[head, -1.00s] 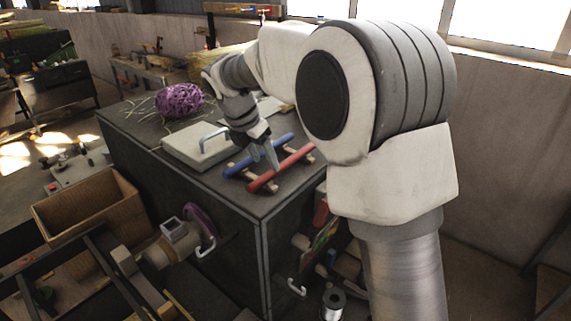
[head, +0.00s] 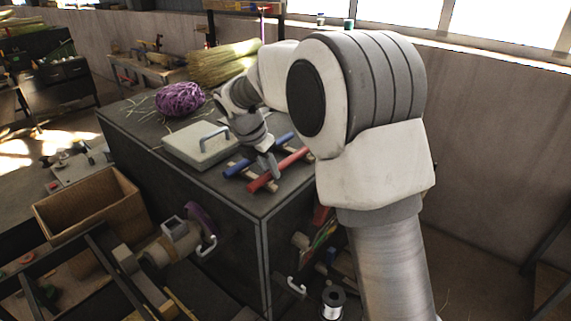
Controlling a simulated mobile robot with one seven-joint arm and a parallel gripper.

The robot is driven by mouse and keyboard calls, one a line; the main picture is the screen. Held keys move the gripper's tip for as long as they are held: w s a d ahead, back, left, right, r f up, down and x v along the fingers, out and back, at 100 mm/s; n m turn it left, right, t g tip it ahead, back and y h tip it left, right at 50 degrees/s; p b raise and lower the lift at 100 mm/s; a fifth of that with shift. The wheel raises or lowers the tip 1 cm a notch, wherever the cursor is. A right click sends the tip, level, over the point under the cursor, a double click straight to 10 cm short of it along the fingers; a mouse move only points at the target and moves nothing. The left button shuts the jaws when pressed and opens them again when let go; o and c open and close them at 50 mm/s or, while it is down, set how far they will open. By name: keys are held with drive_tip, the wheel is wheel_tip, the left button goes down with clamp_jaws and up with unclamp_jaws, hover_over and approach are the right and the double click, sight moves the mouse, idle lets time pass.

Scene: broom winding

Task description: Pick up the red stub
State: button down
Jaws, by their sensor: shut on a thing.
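The red stub (head: 263,182) is a red rod lying across wooden rests on the dark bench top, near its front right edge. A blue stub (head: 240,168) lies beside it, to the left and roughly parallel. My gripper (head: 273,168) points down onto the middle of the red stub and is shut on it. Its fingers hide a short piece of the stub there. The stub still appears to lie at the height of its rests; I cannot make out any gap below it.
A pale slab with a handle (head: 200,145) lies left of the stubs. A purple tangled bundle (head: 180,99) and straw (head: 222,64) are farther back. An open wooden box (head: 90,205) stands left of the dark bench (head: 232,240). A wire spool (head: 333,302) sits low in front.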

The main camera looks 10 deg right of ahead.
drive_tip(key=shift+r, duration=0.15)
wheel_tip(320, 180, up, 4)
drive_tip(key=shift+r+b, duration=0.1)
drive_tip(key=shift+b, duration=0.2)
drive_tip(key=s+d+r, duration=0.2)
drive_tip(key=d+r, duration=0.1)
drive_tip(key=d, duration=0.2)
drive_tip(key=s+d+r+b, duration=0.1)
drive_tip(key=s+d+r, duration=0.1)
drive_tip(key=d, duration=0.3)
drive_tip(key=shift+s+d+r+b, duration=0.15)
drive_tip(key=shift+d+r+b, duration=0.2)
drive_tip(key=shift+r, duration=0.4)
